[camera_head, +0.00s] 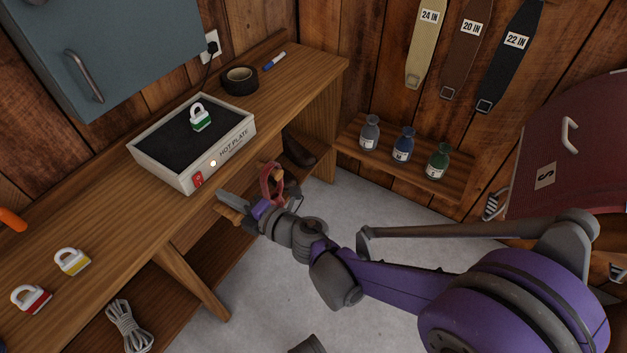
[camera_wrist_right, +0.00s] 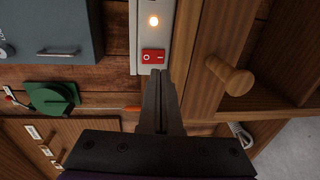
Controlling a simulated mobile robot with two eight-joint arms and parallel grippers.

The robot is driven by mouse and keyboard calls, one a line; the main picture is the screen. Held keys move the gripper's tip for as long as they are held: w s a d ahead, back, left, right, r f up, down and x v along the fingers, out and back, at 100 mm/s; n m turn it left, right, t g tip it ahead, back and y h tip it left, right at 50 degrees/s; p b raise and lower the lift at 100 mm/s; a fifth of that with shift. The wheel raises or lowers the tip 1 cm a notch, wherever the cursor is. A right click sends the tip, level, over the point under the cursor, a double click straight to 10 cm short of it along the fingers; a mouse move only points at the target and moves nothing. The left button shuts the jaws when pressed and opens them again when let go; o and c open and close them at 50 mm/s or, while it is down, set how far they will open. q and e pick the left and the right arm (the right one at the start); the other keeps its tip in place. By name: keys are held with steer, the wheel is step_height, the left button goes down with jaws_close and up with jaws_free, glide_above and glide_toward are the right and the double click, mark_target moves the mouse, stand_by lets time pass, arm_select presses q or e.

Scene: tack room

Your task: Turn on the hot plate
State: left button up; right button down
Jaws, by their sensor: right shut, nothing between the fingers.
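The hot plate (camera_head: 225,152) is a white box with a black top on the wooden workbench. Its front shows the words HOT PLATE, a glowing indicator light (camera_head: 213,163) and a red rocker switch (camera_head: 197,179). The light (camera_wrist_right: 153,20) and the switch (camera_wrist_right: 153,56) also show in the right wrist view. My right gripper (camera_head: 222,198) is shut and empty, in front of the bench near the switch. In the wrist view its fingertips (camera_wrist_right: 161,76) are just below the switch; I cannot tell whether they touch it.
A green-and-white padlock (camera_head: 200,117) stands on the hot plate. Black tape (camera_head: 240,80) and a blue marker (camera_head: 274,61) lie behind it. Yellow (camera_head: 72,262) and red (camera_head: 31,298) padlocks lie at left. A wooden knob (camera_wrist_right: 236,80) sticks out beside my fingers.

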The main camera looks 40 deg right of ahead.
steer(key=p+v, duration=0.2)
steer(key=v, duration=0.7)
steer(key=s+d+r+m+g+h+p, duration=0.2)
steer(key=s+d+r+m+h+p, duration=0.2)
steer(key=d+r+m+h+p, duration=0.8)
arm_select(q)
step_height(320, 180, up, 26)
steer(key=w+t+p, duration=0.1)
steer(key=p, duration=0.7)
steer(key=shift+f, duration=0.2)
arm_select(e)
steer(key=s+a+r+m+g+y, duration=0.2)
steer(key=s+a+m+g+y, duration=0.4)
steer(key=s+a+m+g, duration=0.2)
steer(key=s+a+m, duration=0.1)
steer(key=s+m, duration=0.1)
steer(key=s, duration=0.1)
steer(key=shift+s+a+r, duration=0.25)
